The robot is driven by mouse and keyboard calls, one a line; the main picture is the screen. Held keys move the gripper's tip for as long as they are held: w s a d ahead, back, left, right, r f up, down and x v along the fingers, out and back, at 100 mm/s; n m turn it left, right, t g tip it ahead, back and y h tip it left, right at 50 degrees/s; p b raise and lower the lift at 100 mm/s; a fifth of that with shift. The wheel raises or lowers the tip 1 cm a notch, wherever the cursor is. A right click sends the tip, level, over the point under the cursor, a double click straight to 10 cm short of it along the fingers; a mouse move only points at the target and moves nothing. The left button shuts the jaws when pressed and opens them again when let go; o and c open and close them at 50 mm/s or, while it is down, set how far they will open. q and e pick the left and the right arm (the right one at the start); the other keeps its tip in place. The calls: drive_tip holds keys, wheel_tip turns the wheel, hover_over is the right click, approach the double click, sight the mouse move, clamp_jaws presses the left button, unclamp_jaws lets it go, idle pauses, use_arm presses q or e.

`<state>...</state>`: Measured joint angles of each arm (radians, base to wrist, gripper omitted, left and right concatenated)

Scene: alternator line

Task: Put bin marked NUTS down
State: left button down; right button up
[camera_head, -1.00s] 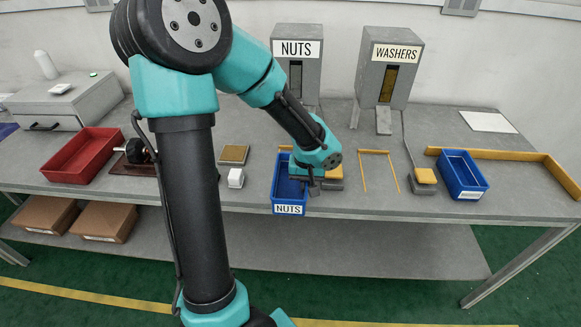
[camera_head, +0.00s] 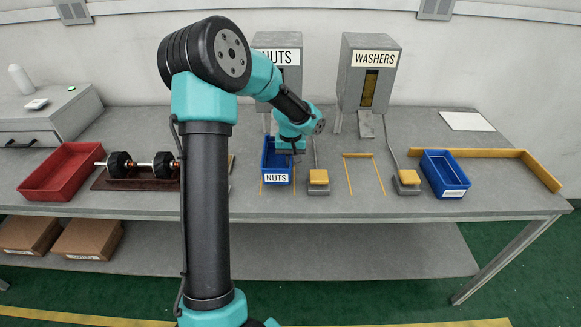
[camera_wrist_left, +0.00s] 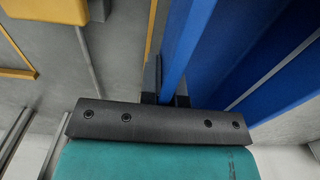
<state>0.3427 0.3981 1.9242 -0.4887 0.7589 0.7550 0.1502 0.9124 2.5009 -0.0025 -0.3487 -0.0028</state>
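The blue bin marked NUTS (camera_head: 276,178) is in the head view, upright between the yellow outline strips in front of the NUTS dispenser (camera_head: 275,55). My left gripper (camera_head: 291,155) reaches down to its right side. In the left wrist view my left gripper (camera_wrist_left: 166,88) has one finger on each side of the bin's blue wall (camera_wrist_left: 184,50), shut on it. Whether the bin's base touches the table cannot be made out. My right gripper is not in view.
A yellow-topped pedal (camera_head: 318,177) stands just right of the bin. Further right are an empty yellow outline (camera_head: 358,155), another pedal (camera_head: 407,178) and a second blue bin (camera_head: 444,190). A red tray (camera_head: 62,172) and a dumbbell-like part (camera_head: 140,164) are left.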

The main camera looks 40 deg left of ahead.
use_arm(q)
drive_tip(key=shift+f, duration=0.1)
drive_tip(key=shift+f, duration=1.7)
drive_tip(key=shift+f, duration=0.15)
drive_tip(key=c, duration=1.3)
unclamp_jaws()
wheel_tip(320, 180, up, 12)
drive_tip(key=shift+r, duration=0.2)
